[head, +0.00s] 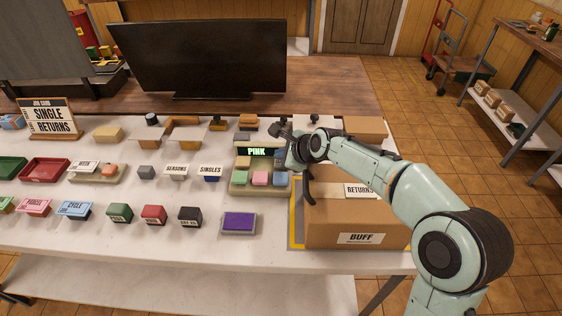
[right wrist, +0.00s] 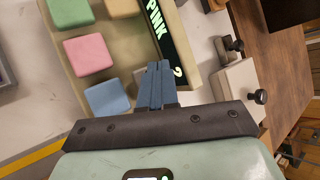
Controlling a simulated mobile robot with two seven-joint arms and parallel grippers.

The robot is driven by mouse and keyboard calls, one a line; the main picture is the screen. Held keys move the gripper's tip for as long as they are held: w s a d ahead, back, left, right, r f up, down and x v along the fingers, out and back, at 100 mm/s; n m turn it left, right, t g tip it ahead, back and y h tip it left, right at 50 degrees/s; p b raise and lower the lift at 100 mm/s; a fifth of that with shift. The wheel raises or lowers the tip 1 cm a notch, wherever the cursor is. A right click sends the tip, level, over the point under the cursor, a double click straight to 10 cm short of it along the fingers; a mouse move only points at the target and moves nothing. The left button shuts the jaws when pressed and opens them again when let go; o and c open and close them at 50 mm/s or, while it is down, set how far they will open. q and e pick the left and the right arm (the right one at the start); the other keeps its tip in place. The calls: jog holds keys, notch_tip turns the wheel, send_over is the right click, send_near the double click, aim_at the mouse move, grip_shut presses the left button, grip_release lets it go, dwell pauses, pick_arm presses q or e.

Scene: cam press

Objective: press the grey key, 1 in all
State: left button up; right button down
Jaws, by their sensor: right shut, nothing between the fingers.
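The keypad (head: 236,190) stands on the white table, left of the cardboard box. Its lit display (head: 258,152) reads PINK. In the right wrist view the keypad (right wrist: 100,75) has green (right wrist: 70,12), tan (right wrist: 122,7), pink (right wrist: 88,54) and blue (right wrist: 106,97) keys. A pale key, perhaps the grey one, shows only an edge beside my fingers; its colour is unclear. My right gripper (right wrist: 154,68) is shut and empty over the keypad, at its blue-key end near the display. I cannot tell whether the fingertips touch anything. My left gripper is not in view.
A cardboard box (head: 330,220) marked BUFF stands right of the keypad, under my right arm. A purple pad (head: 239,222) lies in front. A monitor (head: 200,55) stands behind.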

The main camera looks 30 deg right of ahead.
jog(key=shift+s+d+f, duration=0.1)
jog(key=shift+s+f, duration=0.05)
jog(key=shift+f, duration=0.45)
jog(key=shift+s+d+f, duration=0.1)
jog(key=shift+s+f, duration=0.05)
jog(key=shift+f, duration=0.45)
jog(key=shift+r, duration=0.1)
jog(key=shift+d+r, duration=0.1)
jog(key=shift+r, duration=0.1)
jog(key=shift+r+p, duration=0.65)
jog(key=shift+p, duration=0.15)
notch_tip(320, 180, up, 4)
jog(key=p, duration=0.3)
jog(key=shift+d, duration=0.15)
jog(key=shift+r+p, duration=0.2)
jog(key=shift+p, duration=0.15)
jog(key=shift+r, duration=0.15)
